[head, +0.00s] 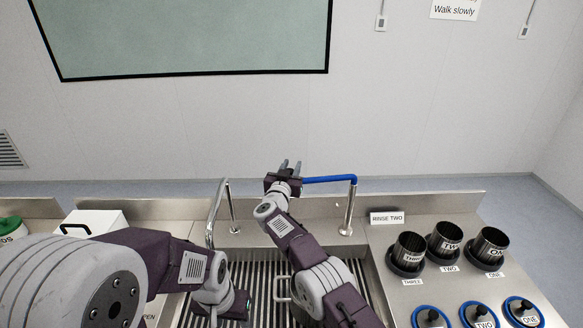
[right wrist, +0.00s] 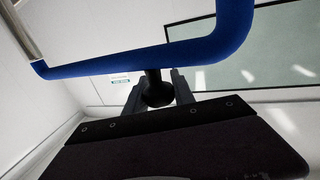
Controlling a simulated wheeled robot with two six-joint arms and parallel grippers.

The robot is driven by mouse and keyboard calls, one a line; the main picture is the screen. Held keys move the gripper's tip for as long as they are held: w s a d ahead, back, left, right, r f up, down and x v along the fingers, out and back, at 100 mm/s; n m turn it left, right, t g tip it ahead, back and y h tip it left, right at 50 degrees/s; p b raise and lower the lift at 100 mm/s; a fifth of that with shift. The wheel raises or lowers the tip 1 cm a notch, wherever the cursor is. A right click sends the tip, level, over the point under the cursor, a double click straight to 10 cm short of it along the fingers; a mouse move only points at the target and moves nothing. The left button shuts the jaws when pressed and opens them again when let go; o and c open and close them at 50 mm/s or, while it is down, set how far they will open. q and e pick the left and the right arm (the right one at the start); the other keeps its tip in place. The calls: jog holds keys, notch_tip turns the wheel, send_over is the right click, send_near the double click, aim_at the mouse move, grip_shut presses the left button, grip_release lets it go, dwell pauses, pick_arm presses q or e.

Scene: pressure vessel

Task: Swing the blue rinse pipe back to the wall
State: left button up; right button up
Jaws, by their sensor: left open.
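The blue rinse pipe (head: 328,179) runs level to the left from the top of a steel post (head: 348,210) at the sink's back edge. Its left end is hidden behind my right gripper (head: 290,166). In the right wrist view the blue pipe (right wrist: 140,59) crosses above the fingers, and a dark knob (right wrist: 157,90) below it sits between the fingers of my right gripper (right wrist: 158,92). I cannot tell whether they press on it. My left gripper (head: 230,311) is open, low over the slatted sink on the left, apart from the blue pipe.
A bent steel pipe (head: 216,205) stands left of the blue one, close to my left arm. Dark labelled cups (head: 408,249) and blue-ringed knobs (head: 479,316) sit on the right counter beside a "RINSE TWO" sign (head: 387,218).

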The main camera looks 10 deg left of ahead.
jog(key=o, duration=0.4)
jog(key=shift+r, duration=0.1)
jog(key=shift+s, duration=0.15)
